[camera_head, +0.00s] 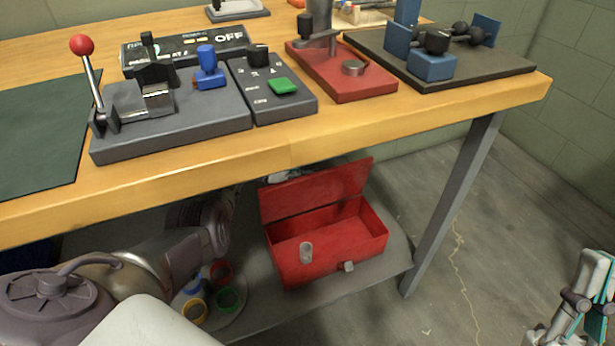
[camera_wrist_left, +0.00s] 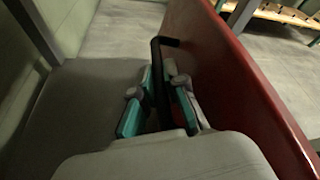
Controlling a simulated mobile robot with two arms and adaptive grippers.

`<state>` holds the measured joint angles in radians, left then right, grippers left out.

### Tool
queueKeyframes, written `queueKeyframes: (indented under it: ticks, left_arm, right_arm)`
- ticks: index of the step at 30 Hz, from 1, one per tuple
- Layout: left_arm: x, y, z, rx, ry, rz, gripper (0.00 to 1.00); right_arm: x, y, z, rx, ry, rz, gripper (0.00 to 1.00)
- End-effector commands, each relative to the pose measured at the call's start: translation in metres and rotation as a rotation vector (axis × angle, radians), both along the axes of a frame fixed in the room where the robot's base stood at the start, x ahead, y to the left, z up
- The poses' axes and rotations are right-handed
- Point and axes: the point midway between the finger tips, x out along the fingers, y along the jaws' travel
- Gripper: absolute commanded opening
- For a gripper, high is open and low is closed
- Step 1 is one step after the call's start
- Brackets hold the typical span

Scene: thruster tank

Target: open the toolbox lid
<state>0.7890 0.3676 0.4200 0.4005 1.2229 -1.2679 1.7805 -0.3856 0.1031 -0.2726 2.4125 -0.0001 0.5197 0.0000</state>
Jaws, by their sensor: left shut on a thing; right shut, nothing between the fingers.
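The red toolbox (camera_head: 330,258) stands on the grey shelf under the workbench. Its lid (camera_head: 315,192) is raised at the back, and the box interior shows from above. In the left wrist view my left gripper (camera_wrist_left: 160,88) is shut on a black handle (camera_wrist_left: 156,62) beside a large red panel (camera_wrist_left: 240,75), which looks like the lid. My left arm reaches under the bench in the head view, where its gripper is hidden. My right gripper (camera_head: 582,300) is shut and empty at the lower right, over the floor, well apart from the toolbox.
The wooden workbench (camera_head: 230,165) overhangs the shelf (camera_head: 385,258). A metal bench leg (camera_head: 455,205) stands right of the toolbox. Coloured rings (camera_head: 222,285) lie left of it. A control panel (camera_head: 170,125) and a red fixture (camera_head: 345,85) stand on the bench. The right floor is clear.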

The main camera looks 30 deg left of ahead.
Motion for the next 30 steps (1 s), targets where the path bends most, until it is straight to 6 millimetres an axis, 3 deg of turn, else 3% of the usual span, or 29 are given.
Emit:
queueKeyframes:
  ticks: [7, 8, 10, 22, 30]
  left_arm:
    - [0.0, 0.0, 0.0, 0.001, -0.001, 0.0, 0.0]
    - [0.0, 0.0, 0.0, 0.001, -0.001, 0.0, 0.14]
    - [0.0, 0.0, 0.0, 0.001, -0.001, 0.0, 0.23]
    - [-0.004, 0.004, 0.001, 0.001, 0.0, 0.002, 0.23]
    - [-0.032, 0.036, 0.016, 0.005, -0.001, 0.003, 0.23]
  right_arm:
    - [0.0, 0.0, 0.0, 0.0, 0.001, 0.0, 0.0]
    - [0.0, 0.0, 0.0, 0.0, 0.001, 0.0, 0.0]
    - [0.0, 0.0, 0.0, 0.0, 0.001, 0.0, 0.0]
    - [0.001, 0.0, 0.0, -0.001, 0.003, -0.001, 0.0]
    - [0.001, 0.0, 0.0, -0.001, 0.002, 0.0, 0.0]
